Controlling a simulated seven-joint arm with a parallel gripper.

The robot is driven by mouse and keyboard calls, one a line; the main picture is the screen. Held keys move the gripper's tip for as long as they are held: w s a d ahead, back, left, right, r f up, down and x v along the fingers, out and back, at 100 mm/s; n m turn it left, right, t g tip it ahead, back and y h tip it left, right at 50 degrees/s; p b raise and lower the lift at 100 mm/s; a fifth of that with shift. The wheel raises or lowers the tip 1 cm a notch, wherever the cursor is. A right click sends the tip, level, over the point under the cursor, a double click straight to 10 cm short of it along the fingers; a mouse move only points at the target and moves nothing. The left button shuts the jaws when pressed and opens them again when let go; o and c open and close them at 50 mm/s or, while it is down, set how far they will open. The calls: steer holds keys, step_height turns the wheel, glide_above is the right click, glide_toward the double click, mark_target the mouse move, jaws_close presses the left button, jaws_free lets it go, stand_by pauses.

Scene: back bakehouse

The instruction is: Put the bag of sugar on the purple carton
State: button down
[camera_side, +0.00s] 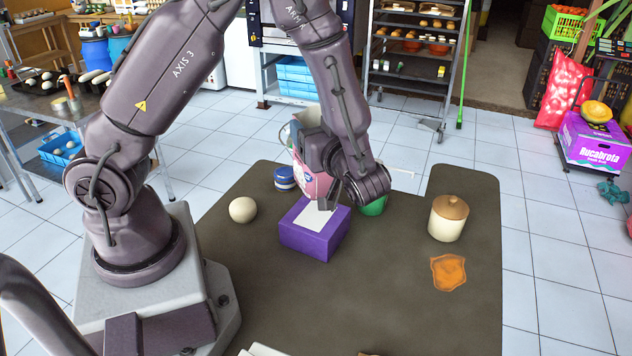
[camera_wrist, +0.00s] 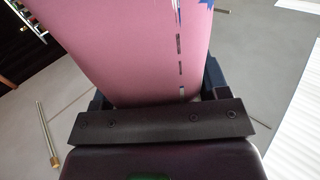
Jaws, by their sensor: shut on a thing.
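The bag of sugar is a pink bag with a white and blue label (camera_side: 313,183), in the side view just behind the purple carton. It fills the upper middle of the wrist view (camera_wrist: 130,50). My gripper (camera_side: 327,190) is shut on the bag; the jaws also show in the wrist view (camera_wrist: 157,100). The purple carton (camera_side: 308,243) sits on the dark table with a white patch on its top. My gripper and wrist hide part of the bag and the carton's far edge. I cannot tell whether the bag touches the carton.
A cream ball (camera_side: 243,210) and a blue tin (camera_side: 285,178) stand left of the carton. A green container (camera_side: 374,206) is close on its right. A lidded cream jar (camera_side: 448,218) and an orange patch (camera_side: 448,272) lie further right.

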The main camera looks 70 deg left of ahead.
mark_target(313, 186)
steer(key=shift+f, duration=3.65)
steer(key=shift+c, duration=0.7)
jaws_free()
